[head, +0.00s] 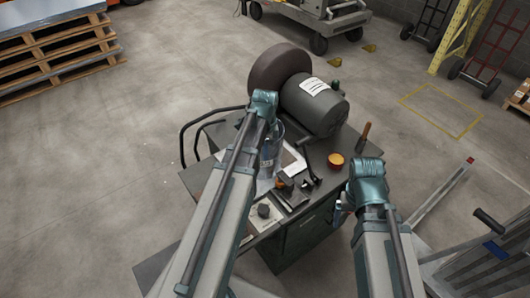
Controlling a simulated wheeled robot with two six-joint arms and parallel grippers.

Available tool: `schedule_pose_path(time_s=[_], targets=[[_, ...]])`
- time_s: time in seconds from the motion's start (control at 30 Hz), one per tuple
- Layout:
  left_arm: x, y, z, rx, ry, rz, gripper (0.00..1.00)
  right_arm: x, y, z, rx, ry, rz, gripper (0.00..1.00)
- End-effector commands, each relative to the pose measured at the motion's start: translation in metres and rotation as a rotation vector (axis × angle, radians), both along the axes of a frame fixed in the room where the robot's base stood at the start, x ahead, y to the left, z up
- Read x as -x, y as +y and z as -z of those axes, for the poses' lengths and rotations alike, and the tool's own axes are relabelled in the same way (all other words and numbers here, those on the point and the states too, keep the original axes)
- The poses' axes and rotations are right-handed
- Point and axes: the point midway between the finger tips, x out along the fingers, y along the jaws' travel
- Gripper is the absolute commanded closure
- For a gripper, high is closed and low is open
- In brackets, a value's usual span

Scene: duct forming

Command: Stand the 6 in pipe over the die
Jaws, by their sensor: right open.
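A shiny, pale bluish cylinder (268,155), which looks like the pipe, is partly hidden behind my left wrist over the middle of the bench. My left gripper (270,128) is at its upper end. The fingers are hidden by the wrist, so I cannot tell whether they hold it. A small dark round piece (264,211) on a pale plate near the bench's front could be the die, but it is too small to be sure. My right gripper (340,213) is open, low beside the bench's right edge, apart from the cylinder.
A large dark wheel (280,67) and grey motor (315,104) fill the back of the bench (215,178). Several small tools, an orange round tin (336,160) and a wooden handle (364,132) lie around. A metal cart (475,235) stands right.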

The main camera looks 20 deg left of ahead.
Motion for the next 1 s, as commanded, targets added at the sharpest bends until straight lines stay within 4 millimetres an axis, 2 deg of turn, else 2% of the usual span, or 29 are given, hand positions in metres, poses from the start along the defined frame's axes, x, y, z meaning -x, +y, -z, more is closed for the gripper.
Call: schedule_pose_path(time_s=[0.43, 0.6, 0.67, 1.0], targets=[[-0.0001, 0.0001, 0.0064, -0.001, -0.001, 0.000, 1.00, 0.0000, 0.0000, 0.0064, 0.000, 0.000, 0.000, 0.10], [-0.0001, 0.0001, 0.0054, 0.000, 0.000, 0.000, 0.70, 0.0000, 0.0000, 0.0054, 0.000, 0.000, 0.000, 0.10], [-0.0001, 0.0001, 0.0054, 0.000, 0.000, 0.000, 0.61, 0.0000, 0.0000, 0.0054, 0.000, 0.000, 0.000, 0.10], [0.0001, -0.0001, 0.0043, 0.000, 0.000, 0.000, 0.61, 0.0000, 0.0000, 0.0042, 0.000, 0.000, 0.000, 0.10]])
